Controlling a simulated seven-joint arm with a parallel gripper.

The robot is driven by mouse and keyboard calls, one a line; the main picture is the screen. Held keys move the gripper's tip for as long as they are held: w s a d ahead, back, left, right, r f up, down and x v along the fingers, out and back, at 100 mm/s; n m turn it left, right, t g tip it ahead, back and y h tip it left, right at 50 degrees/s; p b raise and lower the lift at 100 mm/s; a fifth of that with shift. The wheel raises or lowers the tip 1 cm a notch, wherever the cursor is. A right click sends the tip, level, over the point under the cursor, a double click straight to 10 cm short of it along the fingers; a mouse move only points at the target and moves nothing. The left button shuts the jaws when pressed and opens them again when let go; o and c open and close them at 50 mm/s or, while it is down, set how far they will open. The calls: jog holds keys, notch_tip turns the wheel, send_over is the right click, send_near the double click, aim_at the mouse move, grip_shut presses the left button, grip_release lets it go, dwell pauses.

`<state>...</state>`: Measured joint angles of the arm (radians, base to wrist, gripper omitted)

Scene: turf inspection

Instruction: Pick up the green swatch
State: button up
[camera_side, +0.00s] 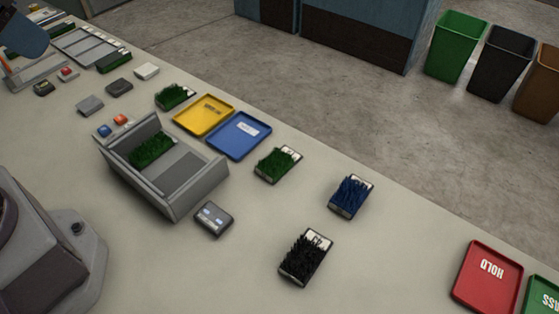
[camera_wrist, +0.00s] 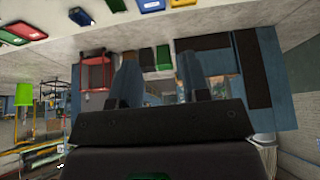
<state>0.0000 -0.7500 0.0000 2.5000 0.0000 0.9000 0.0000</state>
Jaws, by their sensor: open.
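Several green turf swatches show in the side view. One green swatch (camera_side: 277,165) lies on the table to the right of the blue tray. Another green swatch (camera_side: 175,96) lies left of the yellow tray. A third green swatch (camera_side: 152,148) sits in the left part of a grey open box (camera_side: 195,199). In the wrist view my gripper (camera_wrist: 157,62) has its two fingers wide apart with nothing between them. It points across the room, away from the table, and touches no swatch.
A blue swatch (camera_side: 350,196) and a black swatch (camera_side: 305,257) lie at right. A yellow tray (camera_side: 203,115), a blue tray (camera_side: 238,135) and a red HOLD tray (camera_side: 487,278) are on the table. A small grey device (camera_side: 214,218) stands by the box. Bins (camera_side: 455,47) stand beyond.

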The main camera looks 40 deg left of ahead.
jog(key=shift+o, duration=0.4)
jog(key=o, duration=0.8)
